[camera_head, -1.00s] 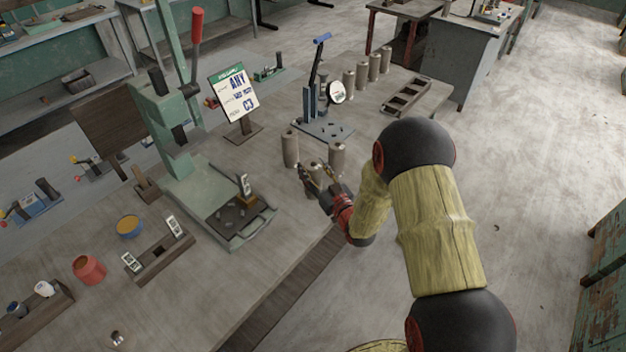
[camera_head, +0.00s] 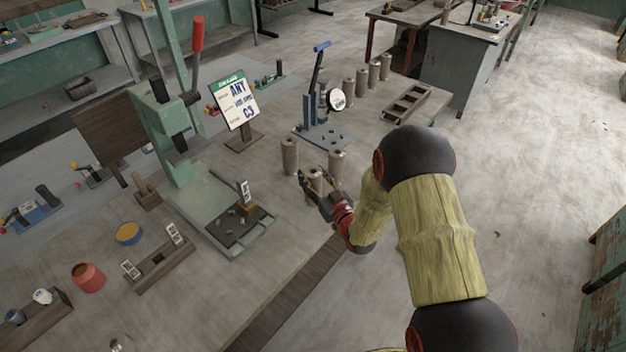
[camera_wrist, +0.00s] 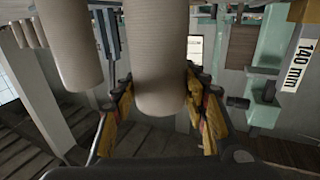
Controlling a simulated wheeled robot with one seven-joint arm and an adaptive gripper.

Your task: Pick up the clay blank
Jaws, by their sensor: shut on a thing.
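The clay blank (camera_wrist: 158,60) is a grey-beige ridged cylinder in the middle of the wrist view. My gripper (camera_wrist: 160,108) is shut on it, with a yellow-padded finger on each side. In the head view this blank (camera_head: 314,179) shows only partly, between the fingers of my gripper (camera_head: 316,188). I cannot tell whether it touches the table. Two like blanks stand close by: one behind left (camera_head: 290,155) and one behind right (camera_head: 337,162). The wrist view also shows a neighbouring blank (camera_wrist: 68,45) at the left, apart from the held one.
More blanks (camera_head: 362,82) stand in a row at the back of the table (camera_head: 285,245). A blue lever press (camera_head: 322,133), a slotted wooden rack (camera_head: 407,104), a green press (camera_head: 180,165) and a sign (camera_head: 235,103) stand around. The table's front edge lies close to my gripper.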

